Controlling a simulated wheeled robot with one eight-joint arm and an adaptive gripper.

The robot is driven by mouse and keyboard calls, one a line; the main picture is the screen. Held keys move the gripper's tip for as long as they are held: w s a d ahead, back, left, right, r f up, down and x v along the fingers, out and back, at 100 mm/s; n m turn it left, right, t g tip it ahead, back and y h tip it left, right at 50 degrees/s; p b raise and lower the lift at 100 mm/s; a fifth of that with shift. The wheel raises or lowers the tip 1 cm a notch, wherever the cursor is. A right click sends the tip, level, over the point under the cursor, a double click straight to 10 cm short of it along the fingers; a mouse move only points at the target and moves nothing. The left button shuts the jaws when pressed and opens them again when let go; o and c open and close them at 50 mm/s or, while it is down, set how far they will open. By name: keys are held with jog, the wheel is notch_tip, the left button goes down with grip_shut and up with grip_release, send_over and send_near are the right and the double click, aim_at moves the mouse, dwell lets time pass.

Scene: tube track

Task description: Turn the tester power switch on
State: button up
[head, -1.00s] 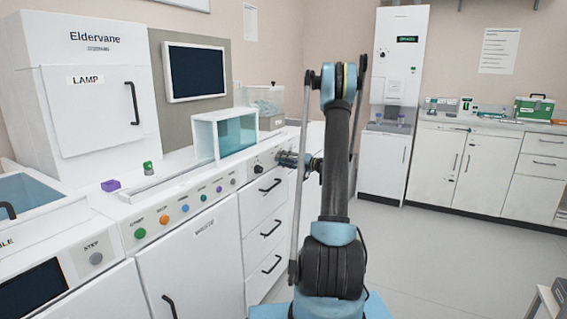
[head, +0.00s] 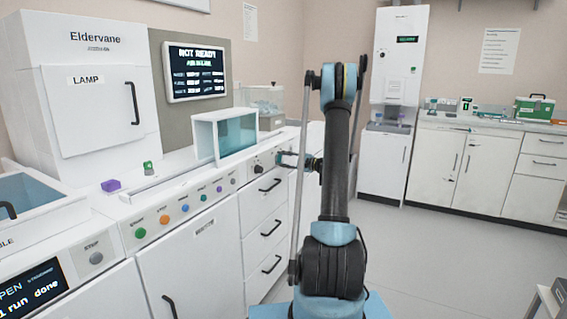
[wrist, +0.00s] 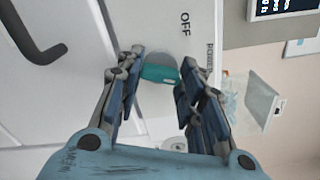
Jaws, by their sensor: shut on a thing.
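The tester power switch shows in the wrist view as a teal handle (wrist: 160,73) on a round grey base. It is on a white panel, with an "OFF" label and a partly readable "POWER" label beside it. My gripper (wrist: 162,78) has its two fingers on either side of the handle and is shut on it. In the head view my gripper (head: 283,158) is at the right end of the bench's front panel, and the switch cannot be made out clearly there. The tester's wall screen (head: 195,71) is lit and reads "NOT READY".
A lower-left display (head: 38,290) is lit and reads "1 run done". Coloured buttons (head: 185,208) and a dark knob (head: 258,168) line the bench front. Drawer handles (head: 270,185) stick out below my gripper. The floor (head: 440,260) at right is open.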

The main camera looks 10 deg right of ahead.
jog(key=shift+f+m, duration=0.2)
jog(key=shift+m, duration=1.9)
jog(key=o, duration=0.8)
jog(key=v, duration=1.2)
